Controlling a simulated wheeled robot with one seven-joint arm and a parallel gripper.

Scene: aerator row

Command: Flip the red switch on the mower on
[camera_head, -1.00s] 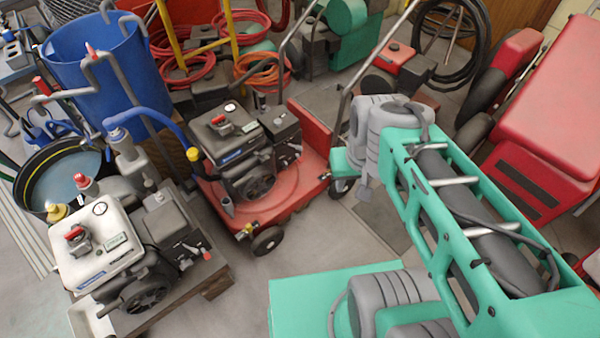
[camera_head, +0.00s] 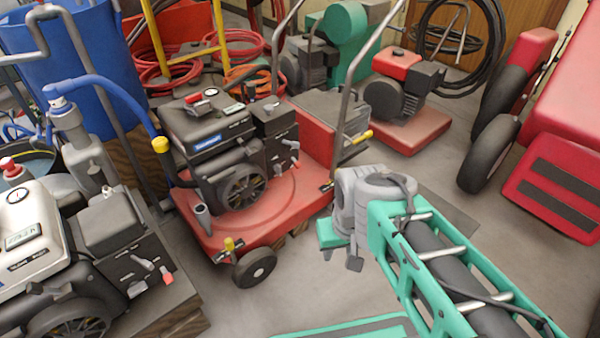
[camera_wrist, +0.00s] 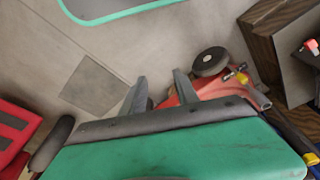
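The mower has a red deck (camera_head: 285,215) and a black engine and stands left of the middle in the head view. A small red switch (camera_head: 194,98) sits on top of its engine; I cannot tell its position. My gripper (camera_head: 341,258) hangs over the floor just right of the mower's deck, below the switch's height. In the wrist view my gripper (camera_wrist: 158,88) has its two dark fingers apart with nothing between them. Part of the red deck (camera_wrist: 190,92) and a black wheel (camera_wrist: 210,62) show beyond the fingers. The switch is not visible there.
A white-topped engine (camera_head: 30,235) on a wooden block stands at the left. A blue hose (camera_head: 110,88) and a grey handle bar (camera_head: 355,80) rise near the mower. A red machine (camera_head: 560,150) stands right. Grey floor (camera_head: 255,305) is clear in front.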

